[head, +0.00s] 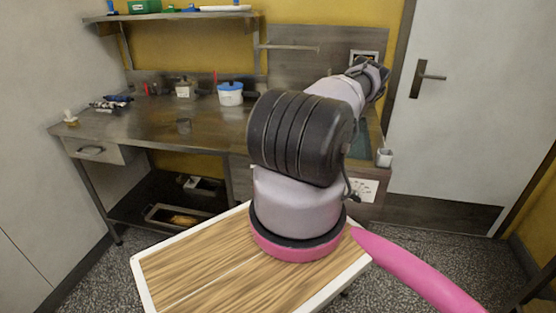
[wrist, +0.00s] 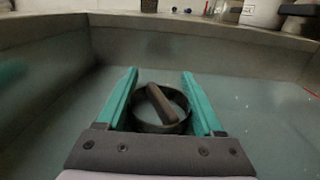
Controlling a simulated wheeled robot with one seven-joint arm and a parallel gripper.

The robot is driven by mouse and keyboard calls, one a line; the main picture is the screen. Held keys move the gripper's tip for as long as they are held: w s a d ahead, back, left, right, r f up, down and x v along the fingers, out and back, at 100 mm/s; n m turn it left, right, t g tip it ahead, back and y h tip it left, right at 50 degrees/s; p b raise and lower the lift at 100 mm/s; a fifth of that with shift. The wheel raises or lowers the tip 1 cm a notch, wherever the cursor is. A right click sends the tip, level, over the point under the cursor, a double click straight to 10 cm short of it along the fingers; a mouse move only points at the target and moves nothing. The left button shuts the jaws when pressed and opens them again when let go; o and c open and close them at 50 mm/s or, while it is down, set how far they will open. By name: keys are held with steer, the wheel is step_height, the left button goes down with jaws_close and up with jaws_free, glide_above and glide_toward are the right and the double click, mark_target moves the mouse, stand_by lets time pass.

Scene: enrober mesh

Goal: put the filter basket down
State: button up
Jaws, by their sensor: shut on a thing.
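In the wrist view my gripper (wrist: 160,74) has its two teal fingers on either side of the filter basket, a dark round ring (wrist: 142,126). The fingers are shut on it. A brown bar (wrist: 160,102) lies slantwise across its opening. The basket is over the greenish floor (wrist: 240,95) of a grey-walled basin; I cannot tell whether it touches that floor. In the head view my arm hides the gripper and the basket, and only a strip of the greenish basin (head: 362,147) shows.
The basin's far wall (wrist: 150,27) rises ahead of my fingers. In the head view a steel worktop (head: 150,122) holds a blue-lidded pot (head: 230,95) and another pot (head: 184,88). A small white cup (head: 384,158) is at the basin's right. The basin floor around the basket looks clear.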

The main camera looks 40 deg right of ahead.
steer(key=shift+f, duration=2.25)
steer(key=shift+s+a+f, duration=0.1)
steer(key=shift+f, duration=0.2)
steer(key=o, duration=1.4)
steer(key=shift+s+a+f, duration=0.1)
steer(key=shift+f, duration=0.05)
